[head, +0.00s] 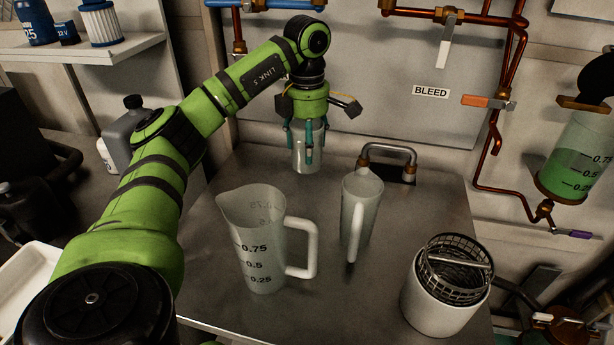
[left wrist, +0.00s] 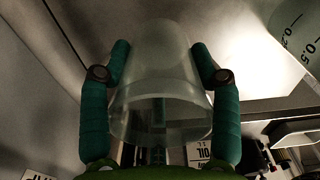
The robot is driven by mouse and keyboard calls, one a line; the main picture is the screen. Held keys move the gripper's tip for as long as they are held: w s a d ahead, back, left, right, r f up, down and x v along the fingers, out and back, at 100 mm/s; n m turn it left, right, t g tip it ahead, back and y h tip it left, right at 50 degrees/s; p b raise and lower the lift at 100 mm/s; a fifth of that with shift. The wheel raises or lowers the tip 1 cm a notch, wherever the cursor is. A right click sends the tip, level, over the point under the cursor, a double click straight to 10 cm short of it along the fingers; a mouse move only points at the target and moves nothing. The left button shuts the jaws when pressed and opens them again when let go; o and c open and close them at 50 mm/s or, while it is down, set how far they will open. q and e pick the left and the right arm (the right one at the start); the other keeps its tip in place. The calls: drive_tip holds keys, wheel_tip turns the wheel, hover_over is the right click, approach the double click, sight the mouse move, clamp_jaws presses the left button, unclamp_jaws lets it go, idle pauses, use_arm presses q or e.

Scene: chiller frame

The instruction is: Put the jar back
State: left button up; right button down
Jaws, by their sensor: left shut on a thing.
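The jar is a clear, empty-looking glass vessel (head: 308,158) at the back of the metal bench in the head view. My left gripper (head: 305,145) points down over it with its teal fingers on either side, shut on it. In the left wrist view the jar (left wrist: 160,95) fills the middle, between the two fingers of the left gripper (left wrist: 162,75). Whether its base touches the bench is hard to tell. My right gripper is not in view.
A large graduated jug (head: 262,255) and a smaller jug (head: 360,215) stand on the bench (head: 350,310). A white canister with a wire basket (head: 440,305) is at front right. A metal handle (head: 388,150) rises behind the smaller jug. Copper pipes (head: 480,195) line the wall.

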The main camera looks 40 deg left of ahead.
use_arm(q)
wheel_tip(320, 180, down, 5)
drive_tip(key=shift+a+r, duration=0.1)
drive_tip(key=shift+r, duration=0.05)
drive_tip(key=shift+f, duration=0.55)
wheel_tip(320, 180, down, 2)
drive_tip(key=shift+f, duration=0.65)
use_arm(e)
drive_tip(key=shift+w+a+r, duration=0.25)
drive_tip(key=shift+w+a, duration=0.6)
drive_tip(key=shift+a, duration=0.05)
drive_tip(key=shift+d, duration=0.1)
use_arm(q)
drive_tip(key=shift+f, duration=0.15)
drive_tip(key=o, duration=1.7)
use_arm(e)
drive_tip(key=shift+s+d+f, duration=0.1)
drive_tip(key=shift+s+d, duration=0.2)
